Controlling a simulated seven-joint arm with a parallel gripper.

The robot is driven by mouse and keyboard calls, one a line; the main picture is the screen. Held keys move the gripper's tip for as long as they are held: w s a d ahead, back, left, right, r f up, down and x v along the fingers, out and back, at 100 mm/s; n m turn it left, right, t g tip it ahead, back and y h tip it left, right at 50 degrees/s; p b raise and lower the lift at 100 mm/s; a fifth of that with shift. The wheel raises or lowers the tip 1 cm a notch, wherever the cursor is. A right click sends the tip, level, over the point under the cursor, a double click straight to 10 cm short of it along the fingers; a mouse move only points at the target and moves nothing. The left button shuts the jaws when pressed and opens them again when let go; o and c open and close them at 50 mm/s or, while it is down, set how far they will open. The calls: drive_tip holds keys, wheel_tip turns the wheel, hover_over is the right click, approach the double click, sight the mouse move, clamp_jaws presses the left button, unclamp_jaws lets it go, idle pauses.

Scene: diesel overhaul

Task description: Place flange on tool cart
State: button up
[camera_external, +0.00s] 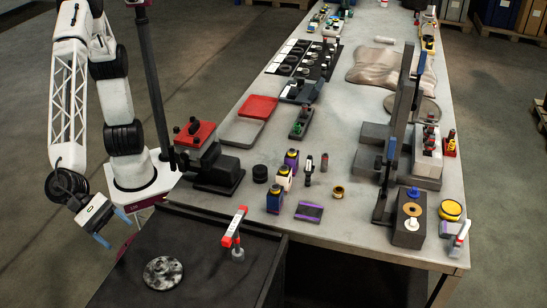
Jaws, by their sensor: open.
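A round grey, mottled metal disc, which looks like the flange (163,273), lies flat on the black top of the tool cart (205,290) at the lower left. My gripper (113,229) hangs at the left edge of the cart, up and to the left of the disc and clear of it. Its two blue fingertips are spread apart with nothing between them. The cart's lower part is cut off by the picture's bottom edge.
A red-and-white T-shaped tool (236,236) stands upright near the cart's right side. The cart top around the disc is bare.

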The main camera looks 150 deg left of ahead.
drive_tip(key=s+r+m+h, duration=0.3)
drive_tip(key=s+m+h, duration=0.2)
drive_tip(key=s+m, duration=0.45)
drive_tip(key=s+r+m+h, duration=0.3)
drive_tip(key=s+m+h, duration=0.25)
drive_tip(key=m, duration=0.65)
drive_tip(key=s+a+f+m+g+y, duration=0.1)
drive_tip(key=s+m, duration=0.4)
drive_tip(key=s, duration=0.5)
drive_tip(key=s+a+f+m+g+y, duration=0.1)
drive_tip(key=s+a+f+m+g, duration=0.2)
drive_tip(key=s, duration=0.7)
drive_tip(key=s+a+f+m+g+y, duration=0.1)
drive_tip(key=s+a+f+m+g, duration=0.2)
drive_tip(key=s+m, duration=0.6)
drive_tip(key=s+a+g, duration=0.1)
drive_tip(key=a+g, duration=0.1)
drive_tip(key=a, duration=0.1)
drive_tip(key=shift+s, duration=0.25)
